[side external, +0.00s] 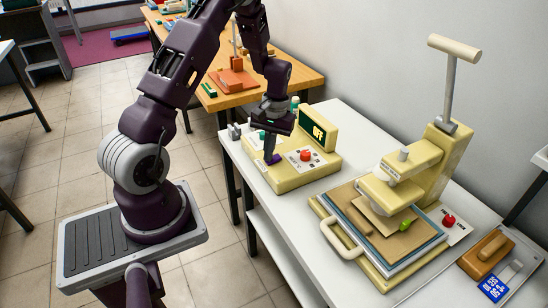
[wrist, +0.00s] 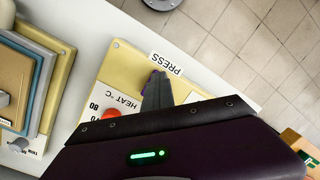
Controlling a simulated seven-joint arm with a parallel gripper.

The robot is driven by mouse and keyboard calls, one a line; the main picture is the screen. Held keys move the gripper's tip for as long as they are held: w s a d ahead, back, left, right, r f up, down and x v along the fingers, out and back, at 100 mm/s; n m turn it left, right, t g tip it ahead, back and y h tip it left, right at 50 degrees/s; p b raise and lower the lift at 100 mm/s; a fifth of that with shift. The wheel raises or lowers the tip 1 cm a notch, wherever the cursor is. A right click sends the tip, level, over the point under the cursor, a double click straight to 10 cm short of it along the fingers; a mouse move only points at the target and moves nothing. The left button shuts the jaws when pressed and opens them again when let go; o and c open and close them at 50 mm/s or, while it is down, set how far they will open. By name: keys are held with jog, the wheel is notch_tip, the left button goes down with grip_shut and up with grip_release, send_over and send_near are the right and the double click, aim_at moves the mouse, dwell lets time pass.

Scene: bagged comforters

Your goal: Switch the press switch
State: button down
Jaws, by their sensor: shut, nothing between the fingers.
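A cream control box (side external: 296,180) stands on the white table, with a dark display (side external: 318,131) reading "OFF" in the side view. A small purple switch (wrist: 153,77) sits beside the "PRESS" label (wrist: 167,63) in the wrist view. It also shows as a purple bit in the side view (side external: 275,160). My gripper (side external: 270,154) is shut and empty, pointing down at the purple switch. Its fingertips (wrist: 157,82) cover most of the switch. I cannot tell whether they touch it.
A red knob (side external: 305,154) is on the box by the "HEAT °C" scale. A cream heat press (side external: 425,170) with layered boards stands to the right. A wooden-handled tool (side external: 487,252) lies at the far right. A wooden table (side external: 295,77) is behind.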

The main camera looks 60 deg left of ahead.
aim_at(275, 158)
jog(key=shift+f, duration=0.3)
jog(key=shift+w+r, duration=0.2)
jog(key=shift+r, duration=1.1)
jog(key=shift+w+r, duration=0.15)
jog(key=shift+r, duration=1.1)
jog(key=s+d+r+m+t, duration=0.1)
jog(key=d+r+m, duration=0.1)
jog(key=d+r, duration=0.5)
jog(key=s+d+r+m+t, duration=0.1)
jog(key=d+r+t, duration=0.15)
jog(key=r, duration=0.85)
jog(key=s+d+r+m+t, duration=0.2)
jog(key=s+d+m, duration=0.1)
jog(key=s+d, duration=0.3)
jog(key=s+d+r+m+t, duration=0.1)
jog(key=s+d+r+m, duration=0.1)
jog(key=s+d, duration=0.4)
jog(key=s+m, duration=0.1)
jog(key=s, duration=0.3)
jog(key=shift+t, duration=0.35)
